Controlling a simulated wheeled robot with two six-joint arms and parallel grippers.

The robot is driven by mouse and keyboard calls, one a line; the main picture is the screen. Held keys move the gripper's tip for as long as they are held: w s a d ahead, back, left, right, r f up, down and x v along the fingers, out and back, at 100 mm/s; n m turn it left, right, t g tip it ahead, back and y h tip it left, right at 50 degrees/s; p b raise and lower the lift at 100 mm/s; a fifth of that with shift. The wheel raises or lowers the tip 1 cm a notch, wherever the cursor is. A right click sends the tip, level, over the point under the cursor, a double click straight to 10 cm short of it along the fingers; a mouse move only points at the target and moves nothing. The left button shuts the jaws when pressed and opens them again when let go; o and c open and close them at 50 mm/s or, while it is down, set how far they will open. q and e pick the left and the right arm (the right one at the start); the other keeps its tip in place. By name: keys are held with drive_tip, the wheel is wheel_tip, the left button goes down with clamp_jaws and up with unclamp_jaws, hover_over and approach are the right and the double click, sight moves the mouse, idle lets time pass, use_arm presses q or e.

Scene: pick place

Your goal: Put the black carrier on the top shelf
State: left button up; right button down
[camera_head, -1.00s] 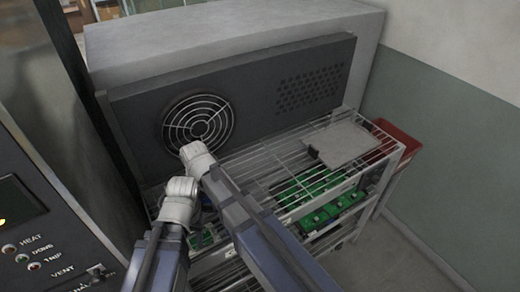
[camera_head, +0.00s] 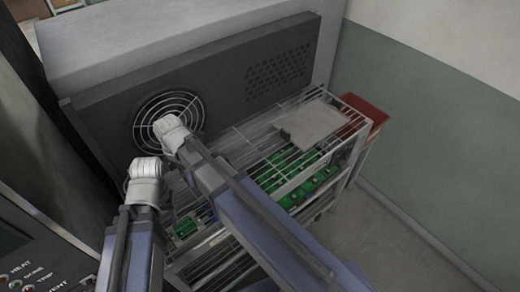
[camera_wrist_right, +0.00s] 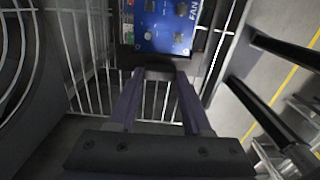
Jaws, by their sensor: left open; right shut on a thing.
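The black carrier (camera_wrist_right: 127,57), holding a blue board (camera_wrist_right: 165,22) lettered FAN, shows at the top of the right wrist view. My right gripper (camera_wrist_right: 160,72) is shut on its near edge. In the head view, my right wrist (camera_head: 170,130) covers part of the fan grille, and the carrier is hidden. The wire rack's top shelf (camera_head: 240,150) lies to the right of that wrist. My left gripper (camera_head: 145,170) is lower and further left, open; its fingertips are hidden in the head view.
A flat grey plate (camera_head: 310,125) lies on the rack's top right. Green boards (camera_head: 300,175) sit on a shelf below. A grey machine with a fan grille (camera_head: 190,108) stands behind, a red bin (camera_head: 365,110) to the right. A control panel (camera_head: 35,255) is at lower left.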

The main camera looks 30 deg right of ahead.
use_arm(q)
drive_tip(key=shift+r, duration=0.1)
use_arm(e)
drive_tip(key=shift+d, duration=0.1)
use_arm(q)
drive_tip(key=b, duration=0.6)
hover_over(177, 241)
drive_tip(key=f, duration=0.6)
drive_tip(key=shift+w+d+f, duration=0.1)
drive_tip(key=shift+d+f, duration=0.1)
drive_tip(key=shift+d, duration=0.1)
use_arm(e)
hover_over(196, 200)
wheel_tip(196, 200, down, 6)
drive_tip(key=shift+f, duration=0.1)
use_arm(q)
wheel_tip(196, 200, down, 4)
drive_tip(key=b, duration=0.4)
drive_tip(key=shift+r, duration=0.15)
use_arm(e)
wheel_tip(196, 200, down, 4)
drive_tip(key=shift+r, duration=0.15)
drive_tip(key=shift+c, duration=1.7)
unclamp_jaws()
